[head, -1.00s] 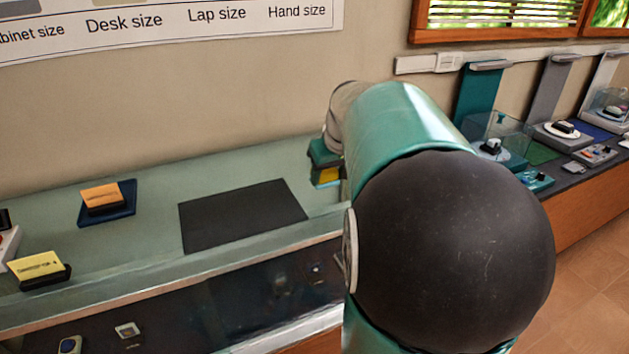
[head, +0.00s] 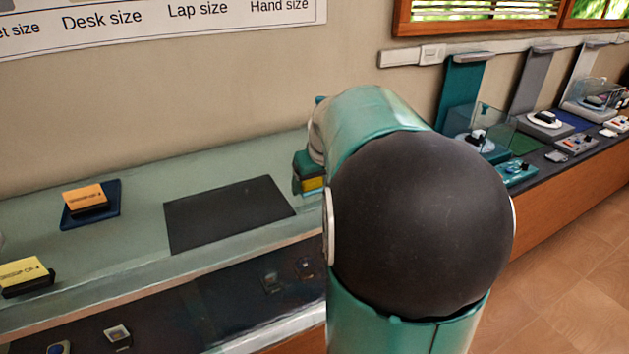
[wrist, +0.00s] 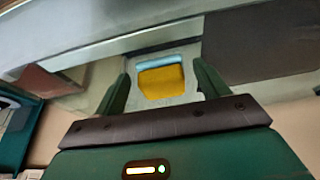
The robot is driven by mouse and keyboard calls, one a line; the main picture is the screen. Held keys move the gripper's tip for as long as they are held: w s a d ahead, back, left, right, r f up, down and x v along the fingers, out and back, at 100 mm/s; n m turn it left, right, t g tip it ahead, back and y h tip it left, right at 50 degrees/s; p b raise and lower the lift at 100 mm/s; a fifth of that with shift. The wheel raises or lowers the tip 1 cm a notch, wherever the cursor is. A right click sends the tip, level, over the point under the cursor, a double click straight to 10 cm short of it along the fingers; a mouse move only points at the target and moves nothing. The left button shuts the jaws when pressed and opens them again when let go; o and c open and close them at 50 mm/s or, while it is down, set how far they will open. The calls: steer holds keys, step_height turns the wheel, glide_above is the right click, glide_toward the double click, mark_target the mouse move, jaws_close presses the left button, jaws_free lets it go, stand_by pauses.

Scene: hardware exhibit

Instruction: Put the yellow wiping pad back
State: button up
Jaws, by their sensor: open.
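The yellow wiping pad (wrist: 162,84) shows in the wrist view with a light-blue strip along its far edge. It lies on a pale surface between the two dark green fingers of my gripper (wrist: 161,72). The fingers are apart, with gaps on both sides of the pad. In the head view my gripper (head: 308,172) is at the counter's back right, partly hidden by my arm. A yellow patch shows at its lower part; I cannot tell there whether it is the pad.
A dark mat (head: 228,213) lies on the glass counter (head: 140,228). To its left are an orange block on a blue base (head: 107,218) and a yellow card in a black holder (head: 27,288). Stands with devices (head: 540,125) line the right counter. The wall is close behind.

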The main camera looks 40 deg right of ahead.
steer(key=shift+r, duration=0.1)
steer(key=v, duration=1.2)
steer(key=s+a+f+n, duration=0.2)
steer(key=a+f, duration=0.1)
steer(key=a, duration=1.3)
steer(key=s+a+f, duration=0.3)
steer(key=s+a, duration=0.1)
steer(key=a, duration=0.2)
steer(key=s+a+f+n+t+y, duration=0.1)
steer(key=s+a+f, duration=0.3)
steer(key=a, duration=0.3)
steer(key=shift+a, duration=0.1)
